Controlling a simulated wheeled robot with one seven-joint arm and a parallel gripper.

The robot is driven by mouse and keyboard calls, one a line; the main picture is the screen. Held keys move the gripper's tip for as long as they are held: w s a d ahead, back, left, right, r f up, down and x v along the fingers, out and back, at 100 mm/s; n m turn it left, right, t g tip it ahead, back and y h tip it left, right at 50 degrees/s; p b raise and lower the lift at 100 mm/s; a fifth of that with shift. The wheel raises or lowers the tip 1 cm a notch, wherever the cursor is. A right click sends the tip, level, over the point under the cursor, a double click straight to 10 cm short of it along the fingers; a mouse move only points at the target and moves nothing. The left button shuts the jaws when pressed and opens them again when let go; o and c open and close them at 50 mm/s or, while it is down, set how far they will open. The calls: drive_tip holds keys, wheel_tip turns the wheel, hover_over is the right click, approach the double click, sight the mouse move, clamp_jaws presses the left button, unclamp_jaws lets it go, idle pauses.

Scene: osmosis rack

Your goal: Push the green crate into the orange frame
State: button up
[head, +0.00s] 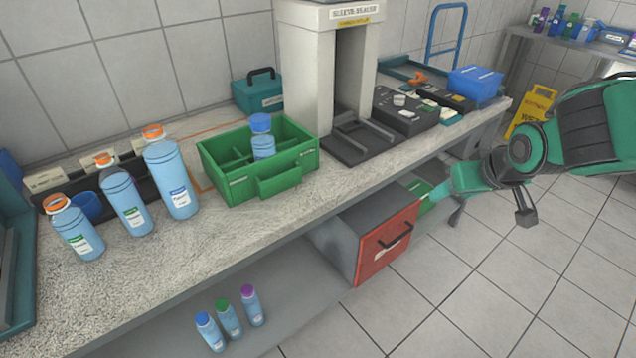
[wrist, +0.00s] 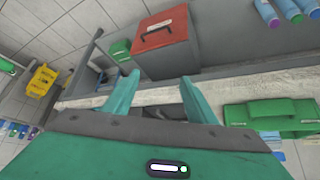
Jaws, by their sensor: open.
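The green crate (head: 228,188) stands upright on the speckled counter, with a light-blue, blue-capped bottle (head: 263,146) in one compartment. The orange frame (head: 203,133) shows as thin lines on the counter, behind and left of the crate. The crate hides part of it, so I cannot tell how far they overlap. My gripper (head: 436,197) is open and empty, off the counter's front edge and well right of the crate. Its two teal fingers spread apart in the wrist view (wrist: 160,90).
Several blue bottles (head: 128,203) stand left of the crate. A grey gate-like machine (head: 304,70) stands close behind its right side. A red-fronted box (head: 386,243) sits below the counter, between my gripper and the crate. A yellow sign (head: 530,108) stands at the back right.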

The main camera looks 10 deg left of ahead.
drive_tip(key=a+n+t+y, duration=0.1)
drive_tip(key=a+n+y, duration=0.3)
drive_tip(key=a, duration=1.5)
drive_tip(key=n+y, duration=0.2)
drive_tip(key=y, duration=0.1)
approach(275, 172)
drive_tip(key=s+d, duration=0.3)
drive_tip(key=d, duration=0.1)
drive_tip(key=w+a+f, duration=0.2)
drive_tip(key=f, duration=0.1)
drive_tip(key=w+a+f, duration=0.1)
drive_tip(key=a+f, duration=0.1)
drive_tip(key=shift+w+f, duration=0.2)
drive_tip(key=shift+f, duration=0.05)
drive_tip(key=shift+w+a, duration=0.2)
drive_tip(key=shift+a, duration=0.05)
drive_tip(key=shift+w+a, duration=0.6)
drive_tip(key=shift+a, duration=0.15)
drive_tip(key=shift+w+a, duration=0.95)
drive_tip(key=shift+a, duration=0.15)
drive_tip(key=shift+w+a, duration=0.95)
drive_tip(key=shift+a, duration=0.15)
drive_tip(key=shift+w+a, duration=0.95)
drive_tip(key=shift+a, duration=0.2)
drive_tip(key=shift+w+a, duration=1)
drive_tip(key=shift+a, duration=0.15)
drive_tip(key=shift+w+a, duration=0.1)
